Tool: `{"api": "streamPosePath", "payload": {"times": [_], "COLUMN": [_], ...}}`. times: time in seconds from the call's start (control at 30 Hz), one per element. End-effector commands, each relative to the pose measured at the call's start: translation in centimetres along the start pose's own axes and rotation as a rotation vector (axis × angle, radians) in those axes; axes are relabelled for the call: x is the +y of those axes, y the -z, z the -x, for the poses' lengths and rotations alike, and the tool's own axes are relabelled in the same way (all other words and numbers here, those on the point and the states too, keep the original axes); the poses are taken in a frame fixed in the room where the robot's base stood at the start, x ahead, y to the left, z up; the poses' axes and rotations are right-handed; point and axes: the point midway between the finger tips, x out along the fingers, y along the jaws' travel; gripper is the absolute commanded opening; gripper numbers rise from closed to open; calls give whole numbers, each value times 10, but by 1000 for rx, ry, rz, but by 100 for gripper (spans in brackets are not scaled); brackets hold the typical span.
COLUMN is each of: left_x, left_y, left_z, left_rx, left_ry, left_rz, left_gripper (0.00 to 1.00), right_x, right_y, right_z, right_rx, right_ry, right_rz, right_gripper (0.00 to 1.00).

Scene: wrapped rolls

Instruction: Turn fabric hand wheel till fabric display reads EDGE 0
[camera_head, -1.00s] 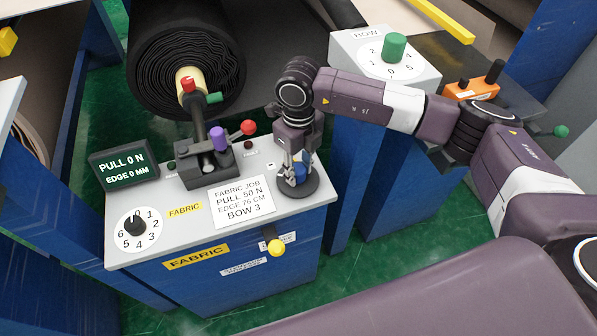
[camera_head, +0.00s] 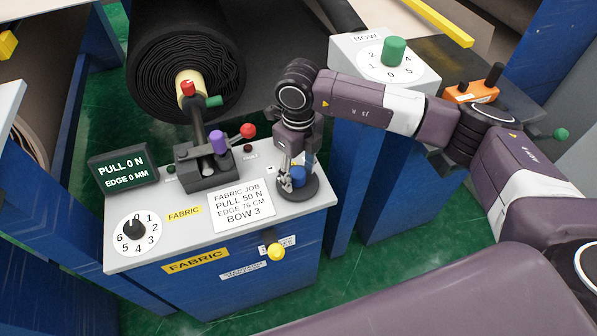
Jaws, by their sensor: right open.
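The fabric display (camera_head: 124,170) is a dark panel at the left of the fabric console, reading PULL 0 N and EDGE 0 MM. The fabric hand wheel, a dark round disc (camera_head: 305,190) with a blue knob (camera_head: 298,175), sits at the right end of the console top. My right gripper (camera_head: 286,181) points down over the wheel, open, with its fingers just left of the blue knob. I cannot tell whether they touch it. The gripper partly hides the wheel. My left gripper is not in view.
The grey console (camera_head: 160,258) also carries a numbered dial (camera_head: 135,232), a lever block (camera_head: 207,170) with purple and red knobs, and a job card (camera_head: 241,204). A yellow knob (camera_head: 276,252) juts from its front. A black fabric roll (camera_head: 190,50) hangs behind. A BOW dial box (camera_head: 420,72) stands right.

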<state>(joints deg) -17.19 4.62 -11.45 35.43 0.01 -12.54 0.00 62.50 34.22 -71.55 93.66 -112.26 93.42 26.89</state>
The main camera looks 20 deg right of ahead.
Motion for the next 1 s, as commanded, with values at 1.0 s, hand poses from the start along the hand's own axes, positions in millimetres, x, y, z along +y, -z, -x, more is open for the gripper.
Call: {"api": "streamPosePath", "payload": {"times": [1.0], "left_x": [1], "left_y": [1], "left_z": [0], "left_rx": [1], "left_ry": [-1], "left_rz": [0], "left_gripper": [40], "right_x": [0], "right_y": [0], "right_z": [118], "right_rx": [-1], "right_ry": [0], "right_rz": [0], "right_gripper": [47]}}
